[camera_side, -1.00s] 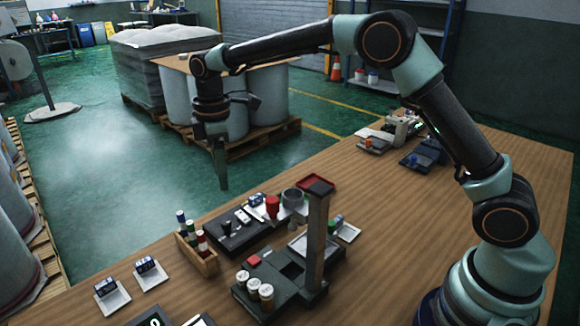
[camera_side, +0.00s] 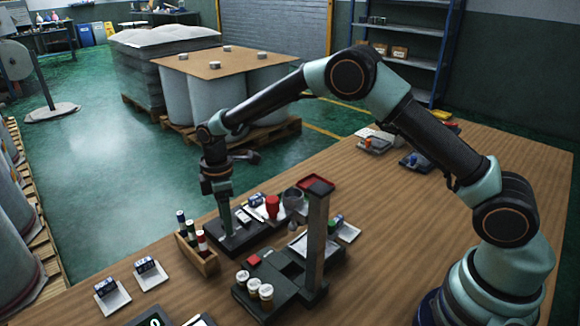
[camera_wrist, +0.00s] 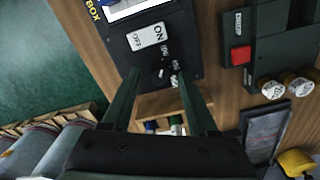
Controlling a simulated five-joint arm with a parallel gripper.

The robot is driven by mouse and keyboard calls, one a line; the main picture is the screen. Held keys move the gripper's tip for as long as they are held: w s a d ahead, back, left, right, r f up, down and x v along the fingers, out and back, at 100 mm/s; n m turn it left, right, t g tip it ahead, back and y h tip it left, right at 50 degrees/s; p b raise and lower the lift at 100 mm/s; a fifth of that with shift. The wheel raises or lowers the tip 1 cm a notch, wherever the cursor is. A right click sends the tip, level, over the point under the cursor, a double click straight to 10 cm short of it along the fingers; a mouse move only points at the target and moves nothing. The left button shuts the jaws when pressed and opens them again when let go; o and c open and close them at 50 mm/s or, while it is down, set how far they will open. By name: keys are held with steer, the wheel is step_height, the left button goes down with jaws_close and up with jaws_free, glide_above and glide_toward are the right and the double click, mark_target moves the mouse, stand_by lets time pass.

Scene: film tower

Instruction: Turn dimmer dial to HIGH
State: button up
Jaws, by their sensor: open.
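The black control box (camera_side: 254,236) lies on the wooden table in the side view. In the wrist view the box (camera_wrist: 190,45) carries a white ON/OFF switch (camera_wrist: 148,38) and a small dark dial (camera_wrist: 158,70). Small pale labels sit beside the dial, too small to read surely, and I cannot tell which way the dial points. My gripper (camera_wrist: 158,73) is open, its two fingers on either side of the dial in that view. In the side view my gripper (camera_side: 227,232) points down over the box's left end and hides the dial. Contact with the dial cannot be told.
A wooden rack (camera_side: 209,262) with several bottles stands close at the left of the box. A dark station with an upright post (camera_side: 316,250), a red button (camera_side: 253,260) and several canisters (camera_side: 254,288) stands at the right.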

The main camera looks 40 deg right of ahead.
steer(key=shift+f, duration=0.1)
jaws_close()
steer(key=shift+m, duration=0.4)
steer(key=m, duration=0.4)
steer(key=shift+m, duration=0.4)
steer(key=m, duration=1.2)
steer(key=shift+m, duration=0.4)
steer(key=m, duration=0.5)
steer(key=shift+m, duration=0.3)
